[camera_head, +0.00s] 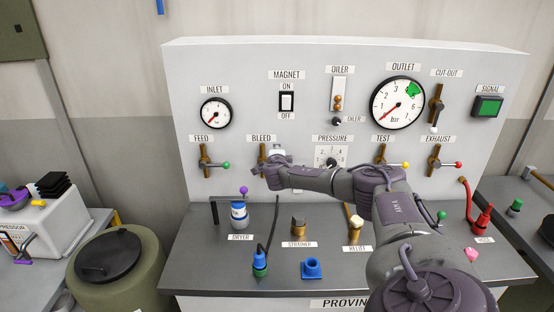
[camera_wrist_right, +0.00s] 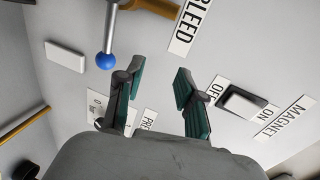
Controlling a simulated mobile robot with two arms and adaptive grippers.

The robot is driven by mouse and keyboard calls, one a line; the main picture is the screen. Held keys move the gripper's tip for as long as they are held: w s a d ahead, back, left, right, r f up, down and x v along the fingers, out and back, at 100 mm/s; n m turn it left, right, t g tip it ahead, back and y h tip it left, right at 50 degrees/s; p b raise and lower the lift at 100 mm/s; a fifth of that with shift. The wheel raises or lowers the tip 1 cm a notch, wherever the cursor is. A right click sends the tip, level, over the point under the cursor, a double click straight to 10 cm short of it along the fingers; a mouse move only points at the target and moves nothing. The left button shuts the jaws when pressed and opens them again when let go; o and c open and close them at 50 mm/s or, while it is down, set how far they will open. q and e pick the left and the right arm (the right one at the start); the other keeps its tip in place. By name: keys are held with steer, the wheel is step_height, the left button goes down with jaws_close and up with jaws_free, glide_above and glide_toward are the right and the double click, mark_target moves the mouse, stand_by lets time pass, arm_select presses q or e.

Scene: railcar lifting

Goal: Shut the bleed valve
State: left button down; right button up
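The bleed valve (camera_head: 262,153) is a brass fitting on the white panel under the BLEED label (camera_head: 261,137). In the head view my right gripper (camera_head: 277,160) is in front of it and hides its handle. In the right wrist view the handle sticks out across the brass pipe (camera_wrist_right: 155,7) and ends in a blue knob (camera_wrist_right: 106,60). My right gripper (camera_wrist_right: 158,68) is open, with nothing between its fingers. The knob is beside the left-hand finger's tip, outside the gap; I cannot tell if they touch. My left gripper is not in view.
The feed valve (camera_head: 205,160) is left of the bleed valve; the magnet switch (camera_head: 287,101) is above. The pressure dial (camera_head: 331,156) is to the right, partly behind my arm. A dryer (camera_head: 239,214) and strainer (camera_head: 298,227) stand on the bench below.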

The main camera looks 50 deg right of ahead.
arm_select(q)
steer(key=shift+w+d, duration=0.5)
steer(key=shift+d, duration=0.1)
arm_select(e)
steer(key=f+v, duration=0.1)
steer(key=v, duration=0.9)
steer(key=shift+s+a+f, duration=0.15)
steer(key=shift+s+a, duration=0.05)
steer(key=shift+s, duration=0.1)
stand_by(0.6)
